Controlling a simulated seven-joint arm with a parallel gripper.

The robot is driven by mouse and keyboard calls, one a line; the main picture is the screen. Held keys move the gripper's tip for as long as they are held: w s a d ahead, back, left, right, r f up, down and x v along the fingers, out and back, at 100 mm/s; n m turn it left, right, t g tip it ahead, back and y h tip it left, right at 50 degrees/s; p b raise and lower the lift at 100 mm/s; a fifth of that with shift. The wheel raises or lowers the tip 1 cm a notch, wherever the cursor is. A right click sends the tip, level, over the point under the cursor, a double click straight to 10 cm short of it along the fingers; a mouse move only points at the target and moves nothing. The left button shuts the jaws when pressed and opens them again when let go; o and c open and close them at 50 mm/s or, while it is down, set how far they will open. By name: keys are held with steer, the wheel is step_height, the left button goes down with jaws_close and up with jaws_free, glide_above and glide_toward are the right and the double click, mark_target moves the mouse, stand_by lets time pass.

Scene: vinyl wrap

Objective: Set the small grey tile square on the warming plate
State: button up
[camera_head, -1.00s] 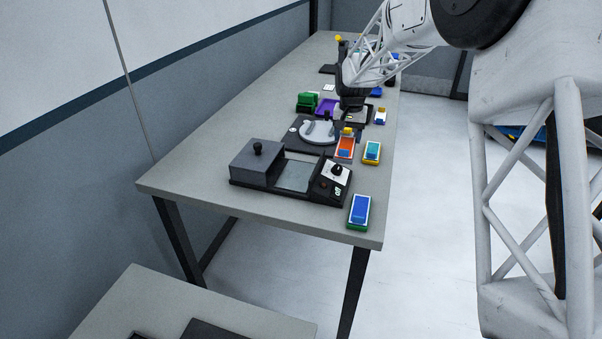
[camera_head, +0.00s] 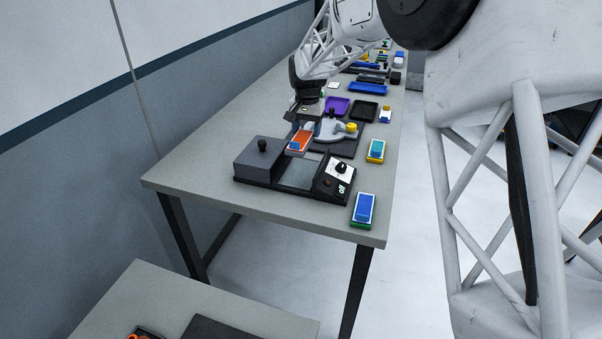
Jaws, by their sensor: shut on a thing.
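The warming plate (camera_head: 299,174) appears to be the flat grey square in the dark device near the table's front end. A dark grey box with a black knob (camera_head: 262,146) stands at its left, and a white dial panel (camera_head: 339,170) at its right. My gripper (camera_head: 302,120) is above and behind the device, over the table. It appears shut on an orange block with a blue end (camera_head: 302,138), which hangs at the plate's back edge in this view. The fingertips are too small to see clearly. I cannot make out a small grey tile.
A round light-grey fixture with a yellow knob (camera_head: 351,127) stands behind the device. A teal and yellow block (camera_head: 376,151) and a blue and green block (camera_head: 363,210) lie along the right edge. Purple (camera_head: 337,106) and black (camera_head: 364,111) trays lie farther back.

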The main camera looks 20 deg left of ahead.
glide_above(306, 162)
steer(key=shift+d+f, duration=0.1)
steer(key=shift+f, duration=2.4)
steer(key=shift+f, duration=0.1)
steer(key=shift+f, duration=2.4)
steer(key=o, duration=1)
steer(key=shift+f, duration=0.15)
steer(key=shift+r, duration=0.2)
step_height(306, 162, up, 12)
steer(key=shift+f, duration=0.1)
